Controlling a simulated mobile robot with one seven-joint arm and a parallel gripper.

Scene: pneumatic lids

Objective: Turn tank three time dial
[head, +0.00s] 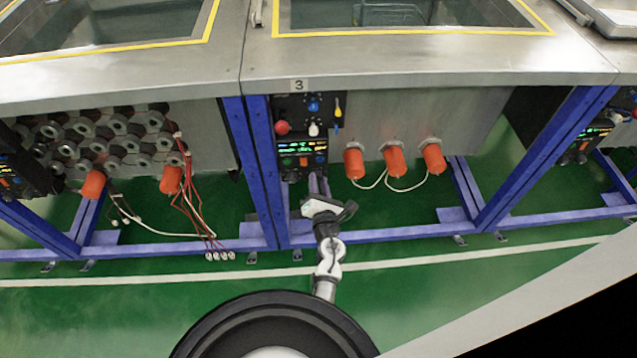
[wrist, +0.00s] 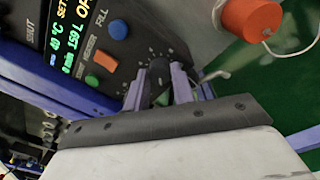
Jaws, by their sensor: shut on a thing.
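Tank three's black control panel (head: 316,150) hangs under the tank edge, below a label plate marked 3 (head: 299,85). The panel (wrist: 85,45) fills the upper left of the wrist view. The time dial (wrist: 159,67) is a dark knob with scale marks around it, at the panel's lower right corner. My gripper (wrist: 157,84) has its two fingers on either side of the dial and is shut on it. The fingers hide part of the dial and its pointer. In the head view my gripper (head: 318,186) reaches up to the panel's lower edge.
Beside the dial are a green button (wrist: 92,80), an orange switch (wrist: 104,60) and a blue button (wrist: 117,29). Orange caps (head: 395,160) with white cables stand to the right. Blue frame posts (head: 262,170) rise close to the left. Green floor (head: 400,212) is open below.

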